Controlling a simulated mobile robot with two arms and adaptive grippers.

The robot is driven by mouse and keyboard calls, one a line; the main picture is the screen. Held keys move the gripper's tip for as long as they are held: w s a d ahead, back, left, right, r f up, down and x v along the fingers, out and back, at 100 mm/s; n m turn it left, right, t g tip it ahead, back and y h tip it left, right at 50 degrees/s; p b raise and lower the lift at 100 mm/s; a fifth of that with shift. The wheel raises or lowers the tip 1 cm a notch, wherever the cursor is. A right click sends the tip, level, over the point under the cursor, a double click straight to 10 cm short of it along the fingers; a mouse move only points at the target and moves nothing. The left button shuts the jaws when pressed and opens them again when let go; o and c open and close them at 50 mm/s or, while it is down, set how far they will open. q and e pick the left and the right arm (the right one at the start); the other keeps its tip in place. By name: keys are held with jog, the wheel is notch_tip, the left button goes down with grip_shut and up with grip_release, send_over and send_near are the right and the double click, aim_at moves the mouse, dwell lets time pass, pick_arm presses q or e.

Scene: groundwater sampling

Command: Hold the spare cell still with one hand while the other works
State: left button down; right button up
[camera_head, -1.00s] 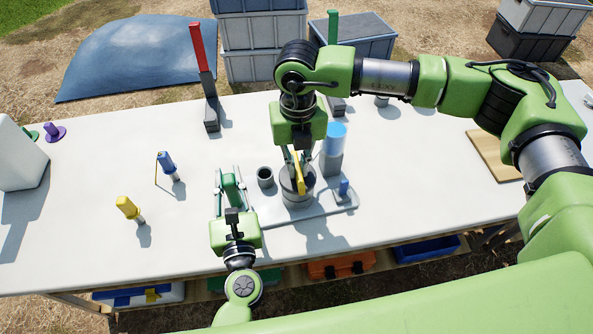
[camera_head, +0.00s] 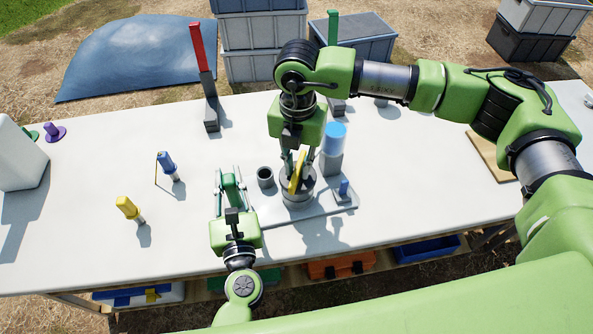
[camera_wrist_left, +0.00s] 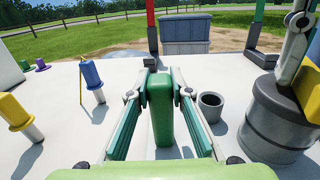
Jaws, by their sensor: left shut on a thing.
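My left gripper (camera_head: 231,180) is shut on an upright green block (camera_wrist_left: 163,115), which may be the spare cell. The block stands between its fingers at the left edge of a grey tray (camera_head: 320,209). My right gripper (camera_head: 296,160) points down over a round grey vessel (camera_head: 298,199) on the tray. A yellow handle-like piece (camera_head: 295,178) lies between its fingers above the vessel. The fingers partly hide this piece, so its grasp is unclear. The vessel also shows at the right of the left wrist view (camera_wrist_left: 275,130).
A small dark cup (camera_head: 265,177) stands between the grippers. Blue (camera_head: 167,163) and yellow (camera_head: 129,208) capped cylinders stand left. A red-handled post (camera_head: 201,75) rises behind.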

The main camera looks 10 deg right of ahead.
aim_at(298, 167)
jog(key=shift+o, duration=0.2)
notch_tip(298, 167, up, 12)
dwell(0.6)
pick_arm(q)
jog(key=c, duration=1.8)
grip_release()
jog(key=shift+o, duration=0.2)
jog(key=shift+s, duration=0.1)
